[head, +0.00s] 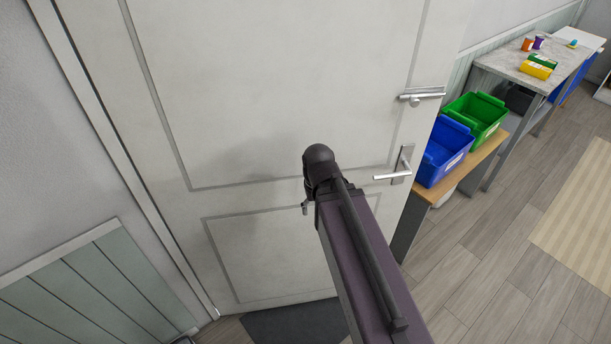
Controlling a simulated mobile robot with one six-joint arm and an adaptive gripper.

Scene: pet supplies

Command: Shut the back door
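The white panelled back door (270,85) fills the middle of the head view. Its left side runs along a pale frame (95,110). Its free right edge stands out into the room, overlapping the bin table, so the door looks open. The doorway opening is hidden. A silver lever handle (395,172) and a second silver fitting (420,97) sit near the free edge. My dark arm rises in front of the door, left of the lever. My gripper's fingers cannot be made out; whether anything touches the door is unclear.
A blue bin (446,152) and a green bin (478,117) stand on a wooden-topped table (468,172) just right of the door. A grey worktable (510,62) is farther back. A dark mat (295,325) lies at the door's foot.

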